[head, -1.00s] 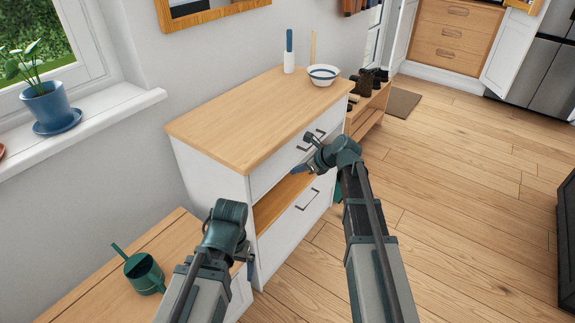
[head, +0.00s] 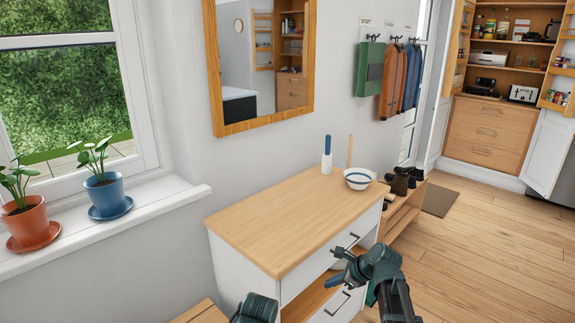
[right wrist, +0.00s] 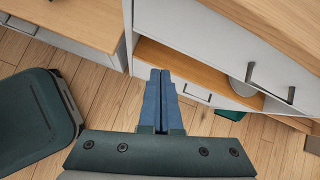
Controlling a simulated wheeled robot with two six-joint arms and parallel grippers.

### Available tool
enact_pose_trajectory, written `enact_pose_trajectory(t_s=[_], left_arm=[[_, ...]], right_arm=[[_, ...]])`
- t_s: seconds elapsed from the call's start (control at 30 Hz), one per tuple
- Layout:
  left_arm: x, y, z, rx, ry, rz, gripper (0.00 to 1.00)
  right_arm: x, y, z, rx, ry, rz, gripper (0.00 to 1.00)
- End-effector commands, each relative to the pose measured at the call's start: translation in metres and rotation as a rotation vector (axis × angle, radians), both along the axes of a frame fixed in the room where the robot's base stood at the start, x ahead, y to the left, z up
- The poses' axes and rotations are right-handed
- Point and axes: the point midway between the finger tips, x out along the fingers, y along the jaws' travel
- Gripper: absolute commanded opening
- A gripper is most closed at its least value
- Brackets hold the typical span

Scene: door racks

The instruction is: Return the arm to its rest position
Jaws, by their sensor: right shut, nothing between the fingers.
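My right gripper (head: 332,285) is in front of the white cabinet (head: 238,278), at the height of its open shelf, below the upper drawer handle. In the right wrist view, its two blue fingers (right wrist: 160,74) lie together with nothing between them. They appear apart from the cabinet front, though the gap is hard to judge. My right arm comes up from the bottom right. Of my left arm, only a dark joint shows at the bottom edge of the head view; its gripper is out of the picture.
The wooden cabinet top (head: 290,220) bears a striped bowl (head: 358,179) and a blue-and-white upright item (head: 327,157). A shoe rack (head: 405,212) stands beyond. Potted plants (head: 104,192) line the windowsill. A wooden surface (right wrist: 85,18) lies left of the cabinet. The floor (head: 480,270) on the right is clear.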

Motion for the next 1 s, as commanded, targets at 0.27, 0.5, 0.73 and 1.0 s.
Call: enact_pose_trajectory(t_s=[0.27,0.5,0.73,1.0], left_arm=[[0.000,0.000,0.054,0.000,0.000,0.000,1.00],[0.000,0.000,0.088,0.000,0.000,0.001,1.00],[0.000,0.000,0.105,0.000,0.000,0.001,1.00],[0.000,0.000,0.107,0.000,0.000,0.001,1.00]], right_arm=[[-0.104,0.080,0.019,-0.467,-0.139,0.899,0.00],[-0.184,0.104,0.040,-0.720,-0.226,1.693,0.00],[-0.225,0.104,0.057,-0.792,-0.251,2.180,0.00],[-0.233,0.103,0.059,-0.800,-0.253,2.312,0.00]])
